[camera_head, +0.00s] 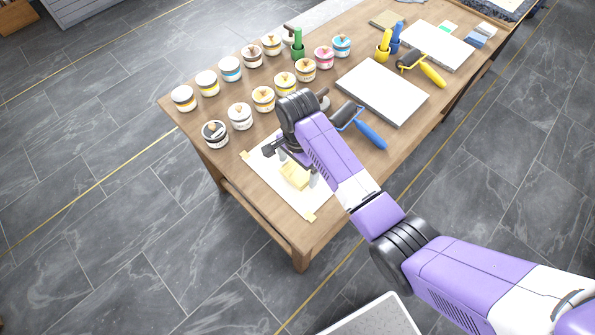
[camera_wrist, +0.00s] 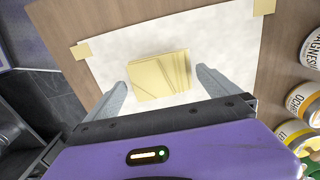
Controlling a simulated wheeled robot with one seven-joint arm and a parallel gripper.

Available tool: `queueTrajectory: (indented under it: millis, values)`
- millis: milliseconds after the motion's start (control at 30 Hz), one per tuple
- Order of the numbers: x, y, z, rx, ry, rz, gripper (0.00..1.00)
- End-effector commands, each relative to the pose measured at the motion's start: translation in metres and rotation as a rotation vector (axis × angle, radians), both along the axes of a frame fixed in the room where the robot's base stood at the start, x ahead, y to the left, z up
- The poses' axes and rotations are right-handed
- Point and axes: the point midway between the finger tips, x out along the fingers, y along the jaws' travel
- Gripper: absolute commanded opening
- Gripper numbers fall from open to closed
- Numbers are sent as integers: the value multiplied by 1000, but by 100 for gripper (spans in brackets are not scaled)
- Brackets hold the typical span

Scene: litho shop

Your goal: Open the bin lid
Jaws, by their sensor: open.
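No bin or bin lid can be made out for certain in either view. My gripper (camera_head: 298,167) is over the near left end of the wooden table, pointing down. In the wrist view my gripper (camera_wrist: 163,85) is open, its two grey fingers apart on either side of a pale yellow block (camera_wrist: 159,75). The block lies on a white sheet (camera_wrist: 140,45) taped to the table. The same block (camera_head: 293,176) shows below my gripper in the head view. Whether the fingers touch it cannot be told.
The wooden table (camera_head: 228,178) carries several ink tins (camera_head: 240,116), a blue-handled roller (camera_head: 370,135) and a white slab (camera_head: 383,91). A slatted grey box (camera_head: 75,10) stands at the far left. The tiled floor (camera_head: 110,200) left of the table is clear.

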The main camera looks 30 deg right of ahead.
Motion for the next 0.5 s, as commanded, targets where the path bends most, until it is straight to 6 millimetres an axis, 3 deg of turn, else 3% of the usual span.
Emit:
queueTrajectory:
  millis: [133,367,500]
  values:
    - [-1,1,-14,1,0,1,100]
    - [-1,1,-16,1,-1,1,100]
    - [-1,1,-16,1,-1,1,76]
